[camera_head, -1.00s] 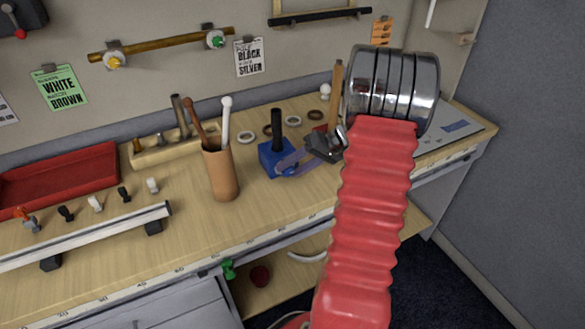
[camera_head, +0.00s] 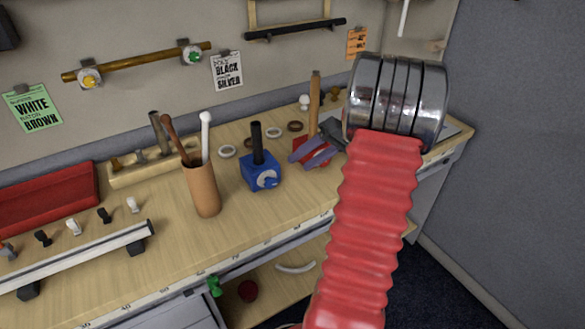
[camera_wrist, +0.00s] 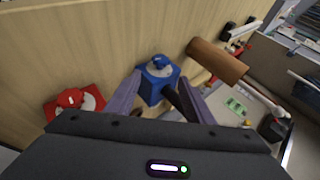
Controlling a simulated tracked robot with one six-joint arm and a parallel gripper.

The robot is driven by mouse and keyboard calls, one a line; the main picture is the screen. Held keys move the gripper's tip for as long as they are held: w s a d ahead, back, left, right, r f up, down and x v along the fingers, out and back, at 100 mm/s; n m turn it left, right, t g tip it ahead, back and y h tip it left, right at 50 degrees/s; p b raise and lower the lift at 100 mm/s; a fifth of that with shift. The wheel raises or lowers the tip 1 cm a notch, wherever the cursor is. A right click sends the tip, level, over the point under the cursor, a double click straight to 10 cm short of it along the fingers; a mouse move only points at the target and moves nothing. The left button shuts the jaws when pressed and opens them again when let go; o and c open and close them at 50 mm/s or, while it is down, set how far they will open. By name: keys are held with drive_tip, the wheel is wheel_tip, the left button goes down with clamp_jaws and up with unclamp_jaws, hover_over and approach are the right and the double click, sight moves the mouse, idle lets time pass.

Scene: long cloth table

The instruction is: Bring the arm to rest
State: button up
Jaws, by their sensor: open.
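My gripper (camera_head: 311,154) is open, with its purple fingers apart and nothing held between them. In the head view it hangs above the table in front of a red block (camera_head: 325,143) and to the right of a blue block (camera_head: 262,176). My red, ribbed arm fills the right of that view. In the wrist view, the fingers of my gripper (camera_wrist: 160,80) frame the blue block (camera_wrist: 150,90) from above, with a visible gap. The red block (camera_wrist: 62,103) lies to the left there, partly hidden by the gripper body.
A brown cup (camera_head: 202,190) holding tools stands left of the blue block. A wooden rack (camera_head: 128,171), red tray (camera_head: 45,202) and metal rail (camera_head: 90,252) lie farther left. The wooden table (camera_head: 215,240) has free room along its front edge.

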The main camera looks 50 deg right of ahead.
drive_tip(key=shift+v, duration=0.95)
drive_tip(key=s+f+m, duration=0.1)
drive_tip(key=s+f+m+g, duration=0.1)
drive_tip(key=f, duration=0.1)
drive_tip(key=s+a+f+m+h, duration=0.1)
drive_tip(key=shift+s+f+m+g, duration=0.25)
drive_tip(key=shift+m+g, duration=0.05)
drive_tip(key=shift+m, duration=0.1)
drive_tip(key=a, duration=0.1)
drive_tip(key=s+a+g+h, duration=0.1)
drive_tip(key=a, duration=0.1)
drive_tip(key=shift+a+m+g, duration=0.3)
drive_tip(key=shift+a, duration=0.05)
drive_tip(key=s+a+r+n+h, duration=0.1)
drive_tip(key=a+r+n, duration=0.2)
drive_tip(key=a, duration=0.9)
drive_tip(key=s+a+r+n+t+h, duration=0.1)
drive_tip(key=a+r, duration=0.4)
drive_tip(key=a, duration=0.6)
drive_tip(key=s+a+r+n+h, duration=0.2)
drive_tip(key=a+r+n, duration=0.2)
drive_tip(key=a, duration=0.8)
drive_tip(key=shift+s+a+r+n+t+h, duration=0.2)
drive_tip(key=shift+s+a+n+t+h, duration=0.15)
drive_tip(key=shift+n, duration=0.45)
